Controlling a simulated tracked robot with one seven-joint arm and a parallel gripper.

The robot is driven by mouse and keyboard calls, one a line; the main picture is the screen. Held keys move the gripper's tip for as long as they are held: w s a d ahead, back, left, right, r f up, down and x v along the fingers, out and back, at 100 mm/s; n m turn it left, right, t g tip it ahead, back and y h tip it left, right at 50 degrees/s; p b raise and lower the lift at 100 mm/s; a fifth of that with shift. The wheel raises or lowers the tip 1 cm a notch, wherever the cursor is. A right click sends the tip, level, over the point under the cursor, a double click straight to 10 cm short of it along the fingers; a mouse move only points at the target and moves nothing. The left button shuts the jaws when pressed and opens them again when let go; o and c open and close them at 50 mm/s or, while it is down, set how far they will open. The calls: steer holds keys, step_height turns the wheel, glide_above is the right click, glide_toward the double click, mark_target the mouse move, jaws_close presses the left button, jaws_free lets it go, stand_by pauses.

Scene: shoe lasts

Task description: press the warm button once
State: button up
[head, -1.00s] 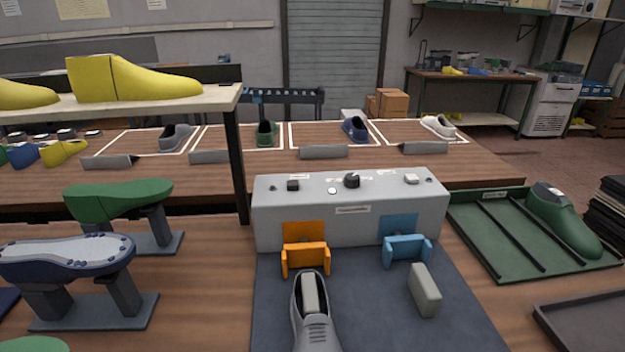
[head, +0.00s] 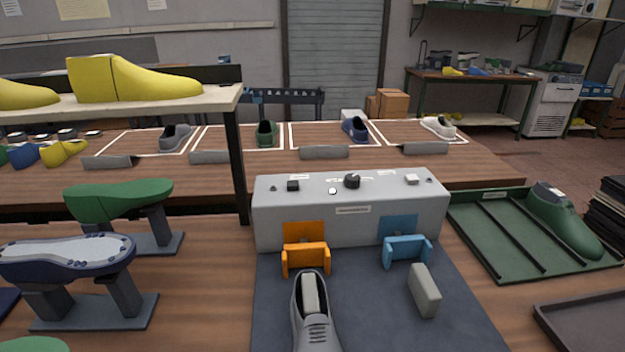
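A grey control box (head: 350,220) stands at the back of a dark mat in the head view. On its top are a black square button (head: 293,186), a small white round spot (head: 332,191), a black knob (head: 352,181) and a pale square button (head: 411,179). Small labels lie beside them, too small to read, so I cannot tell which button is the warm one. An orange holder (head: 305,259) and a blue holder (head: 406,250) are at the box's front. My gripper is not in view.
A grey shoe (head: 314,318) and a grey block (head: 424,290) are on the mat (head: 375,320). A green tray (head: 482,236) holding a green last (head: 563,219) is at right. Lasts on stands and a shelf (head: 200,101) with yellow lasts are at left.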

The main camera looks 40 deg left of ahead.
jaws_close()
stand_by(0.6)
